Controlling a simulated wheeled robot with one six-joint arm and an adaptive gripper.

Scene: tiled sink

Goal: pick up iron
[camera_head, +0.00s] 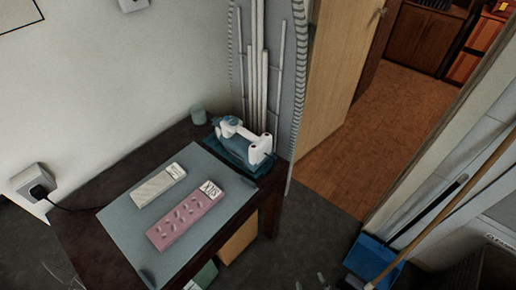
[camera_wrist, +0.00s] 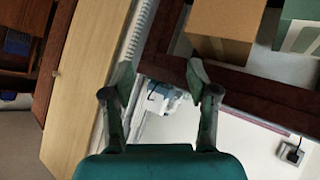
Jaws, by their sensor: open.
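The iron (camera_head: 259,150), white with a blue base, rests at the back right corner of a dark wooden table (camera_head: 72,238) in the head view. In the wrist view a white and blue shape, likely the iron (camera_wrist: 160,98), shows between and beyond my fingers, partly hidden by the table edge. My gripper (camera_wrist: 161,76) is open, with its two fingers wide apart and nothing between them. It is apart from the iron.
A grey mat on the table holds a pale box (camera_head: 158,187) and a pink box (camera_head: 187,214). A cardboard box (camera_wrist: 222,28) is under the table. A blue dustpan (camera_head: 372,258) lies right; open floor lies between.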

